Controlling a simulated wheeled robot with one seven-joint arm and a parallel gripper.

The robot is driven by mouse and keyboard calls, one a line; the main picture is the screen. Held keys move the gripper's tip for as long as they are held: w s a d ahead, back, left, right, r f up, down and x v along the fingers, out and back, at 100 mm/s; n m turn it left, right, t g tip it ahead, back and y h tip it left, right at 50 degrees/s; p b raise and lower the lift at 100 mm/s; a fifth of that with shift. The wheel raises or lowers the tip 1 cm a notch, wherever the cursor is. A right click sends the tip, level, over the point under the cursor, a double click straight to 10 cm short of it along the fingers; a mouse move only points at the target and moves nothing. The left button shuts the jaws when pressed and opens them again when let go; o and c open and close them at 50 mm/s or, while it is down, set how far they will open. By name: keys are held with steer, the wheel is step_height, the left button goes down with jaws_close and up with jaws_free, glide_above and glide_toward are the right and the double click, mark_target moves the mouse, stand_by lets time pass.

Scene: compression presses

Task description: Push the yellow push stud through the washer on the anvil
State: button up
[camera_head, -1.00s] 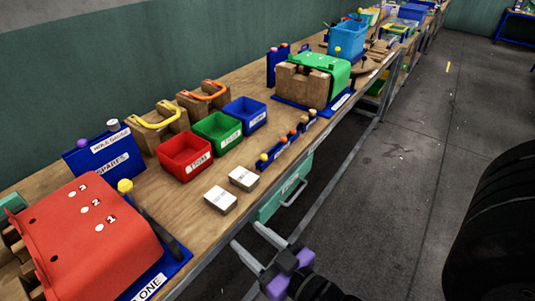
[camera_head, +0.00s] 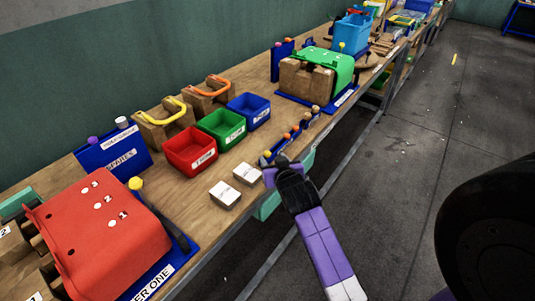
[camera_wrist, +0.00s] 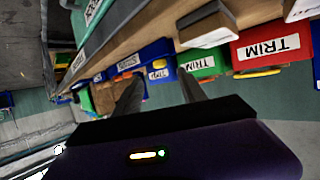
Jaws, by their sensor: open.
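The yellow push stud (camera_head: 267,154) appears as a small yellow head at the near end of a narrow blue rack (camera_head: 278,149) along the bench's front edge. My gripper (camera_head: 271,171) is at that near end, just in front of the stud, and partly covers the rack's end. I cannot tell whether it touches anything. In the wrist view my two dark fingers (camera_wrist: 160,93) are apart with nothing clearly held between them. The washer and the anvil cannot be made out; the red press (camera_head: 105,235) and the green press (camera_head: 325,72) may hide them.
Two white labelled blocks (camera_head: 236,182) lie left of my gripper. Red (camera_head: 190,150), green (camera_head: 221,127) and blue (camera_head: 250,110) bins stand behind. The red press has a yellow-knobbed lever (camera_head: 136,184). Other orange and tan studs share the rack.

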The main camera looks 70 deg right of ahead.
mark_target(268, 153)
steer(key=shift+p+x, duration=0.55)
steer(key=shift+x, duration=2.1)
steer(key=shift+a, duration=0.1)
steer(key=shift+c, duration=0.4)
jaws_close()
